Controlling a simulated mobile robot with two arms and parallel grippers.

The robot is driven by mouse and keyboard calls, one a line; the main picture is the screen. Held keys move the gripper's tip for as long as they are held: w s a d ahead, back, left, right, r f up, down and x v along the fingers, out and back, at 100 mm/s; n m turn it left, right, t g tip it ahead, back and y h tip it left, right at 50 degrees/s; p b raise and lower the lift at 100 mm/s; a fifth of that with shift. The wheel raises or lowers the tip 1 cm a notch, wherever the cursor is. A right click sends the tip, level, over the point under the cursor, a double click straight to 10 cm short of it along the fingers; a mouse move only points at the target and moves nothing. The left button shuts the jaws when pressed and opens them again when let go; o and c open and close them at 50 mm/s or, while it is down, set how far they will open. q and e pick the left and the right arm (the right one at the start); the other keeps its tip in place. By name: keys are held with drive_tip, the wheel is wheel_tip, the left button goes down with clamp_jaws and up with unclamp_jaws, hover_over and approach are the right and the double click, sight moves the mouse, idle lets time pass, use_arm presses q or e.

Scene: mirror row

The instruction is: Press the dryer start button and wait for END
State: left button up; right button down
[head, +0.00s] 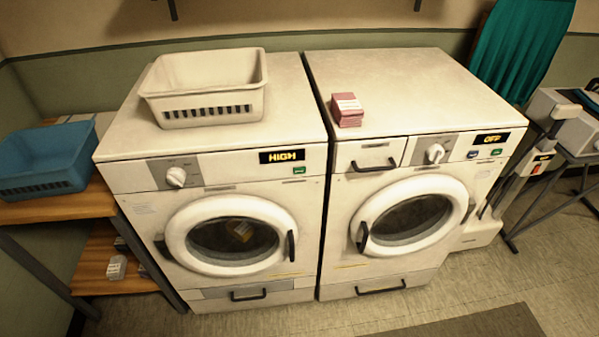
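Two white machines stand side by side. The left one, which looks like the dryer (130,150), has a round door (180,240) that appears closed, with a dark handle (291,246) on its right. Something pale and orange shows dimly behind the glass. Its display (282,156) reads HIGH in yellow. A small green button (299,171) sits just below the display. A white knob (176,177) is at the left of its panel. Neither of my grippers is in view.
The right machine (410,85) has a drawer and its display (491,138) reads OFF. A white basket (215,116) and a pink box (346,110) stand on top. A blue basket (45,183) is on the left shelf. The floor in front is clear except a dark mat (470,328).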

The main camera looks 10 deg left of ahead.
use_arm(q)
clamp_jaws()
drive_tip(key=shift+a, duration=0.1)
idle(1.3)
